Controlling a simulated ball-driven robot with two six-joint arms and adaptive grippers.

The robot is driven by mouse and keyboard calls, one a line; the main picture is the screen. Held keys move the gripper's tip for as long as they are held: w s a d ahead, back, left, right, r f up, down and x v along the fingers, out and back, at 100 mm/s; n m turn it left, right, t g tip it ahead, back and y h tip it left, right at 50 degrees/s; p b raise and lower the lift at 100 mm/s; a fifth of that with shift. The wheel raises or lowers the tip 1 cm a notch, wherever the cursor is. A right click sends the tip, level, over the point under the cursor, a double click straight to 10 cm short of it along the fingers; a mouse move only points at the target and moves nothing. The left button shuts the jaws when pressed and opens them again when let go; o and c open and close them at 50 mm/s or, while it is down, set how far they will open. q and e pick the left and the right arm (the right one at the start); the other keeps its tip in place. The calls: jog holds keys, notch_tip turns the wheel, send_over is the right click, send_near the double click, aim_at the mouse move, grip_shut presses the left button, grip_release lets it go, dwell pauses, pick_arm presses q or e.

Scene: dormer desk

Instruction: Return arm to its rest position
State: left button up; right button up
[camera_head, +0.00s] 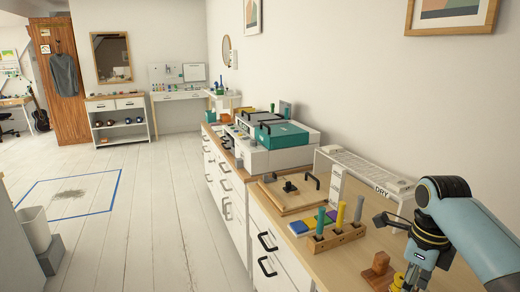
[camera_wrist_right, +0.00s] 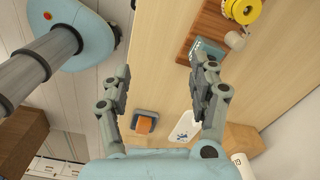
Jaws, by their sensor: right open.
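My right arm comes in from the right in the head view, a blue link bent down over the desk. Its gripper (camera_head: 390,222) shows as dark grey parts above the wooden top, partly hidden by the wrist. In the right wrist view the right gripper (camera_wrist_right: 162,66) has its two fingers well apart, with only bare wood between the tips. The fingers hold nothing. My left gripper is not in view.
The desk (camera_head: 343,259) carries a wooden peg rack (camera_head: 337,238) with coloured pegs, a white DRY rack (camera_head: 365,169), a lidded wooden board (camera_head: 292,196) and a brown block (camera_head: 378,270). A yellow spool (camera_wrist_right: 243,10) lies near the right finger. Open floor lies left.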

jog(key=s+a+n+t, duration=0.2)
jog(key=s+n, duration=1.2)
jog(key=s+a+r+n+t+h, duration=0.15)
jog(key=s+r+n, duration=0.55)
jog(key=s+n, duration=0.7)
notch_tip(320, 180, down, 35)
jog(key=s+d+g+b, duration=0.1)
jog(key=s+d+b, duration=0.1)
jog(key=b, duration=0.5)
pick_arm(q)
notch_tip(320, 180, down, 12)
jog(key=b, duration=0.5)
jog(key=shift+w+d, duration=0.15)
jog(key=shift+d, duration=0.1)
pick_arm(e)
jog(key=s+d+f+g, duration=0.1)
jog(key=s+f, duration=1.6)
jog(key=f, duration=0.2)
jog(key=shift+s+y, duration=0.35)
